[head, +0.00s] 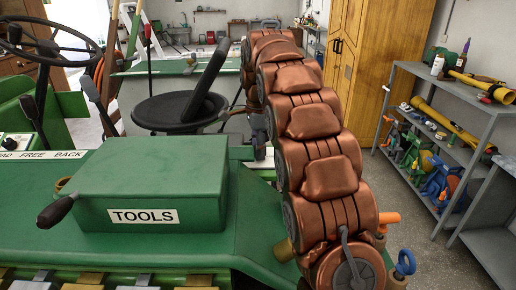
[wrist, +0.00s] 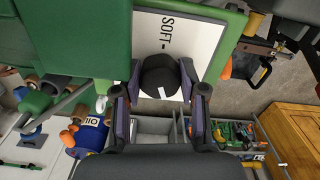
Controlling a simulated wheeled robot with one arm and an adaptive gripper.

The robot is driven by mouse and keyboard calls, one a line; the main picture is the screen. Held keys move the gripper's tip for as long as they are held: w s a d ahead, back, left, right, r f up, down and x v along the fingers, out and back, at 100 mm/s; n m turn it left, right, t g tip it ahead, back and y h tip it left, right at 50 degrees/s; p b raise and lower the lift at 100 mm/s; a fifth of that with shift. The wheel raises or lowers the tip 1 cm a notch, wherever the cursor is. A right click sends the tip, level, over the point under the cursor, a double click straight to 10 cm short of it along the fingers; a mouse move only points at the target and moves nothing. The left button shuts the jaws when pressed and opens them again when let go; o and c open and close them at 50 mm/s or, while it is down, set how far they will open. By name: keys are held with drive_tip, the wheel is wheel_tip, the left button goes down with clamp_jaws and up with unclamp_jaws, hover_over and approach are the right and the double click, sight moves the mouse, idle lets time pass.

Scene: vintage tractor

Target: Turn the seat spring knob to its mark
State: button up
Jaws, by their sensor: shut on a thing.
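The seat spring knob (wrist: 158,72) is a dark, faceted knob in the wrist view, in front of a white plate (wrist: 205,40) lettered "SOFT" with a dash beside it. A short white pointer line shows on the knob's face, toward the bottom of the picture. My gripper (wrist: 161,80) has one finger on each side of the knob and is shut on it. The rest of the plate's marks are hidden behind the knob and fingers. In the head view the black tractor seat (head: 178,113) shows left of my arm; the knob and gripper are hidden there.
A green toolbox (head: 155,180) labelled "TOOLS" sits on the green tractor body, left of my arm. A grey shelf (head: 440,75) with tools stands at the right, near a wooden cabinet (head: 355,60). Open floor lies between my arm and the shelf.

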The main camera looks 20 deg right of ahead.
drive_tip(key=o, duration=1.1)
drive_tip(key=shift+o, duration=0.2)
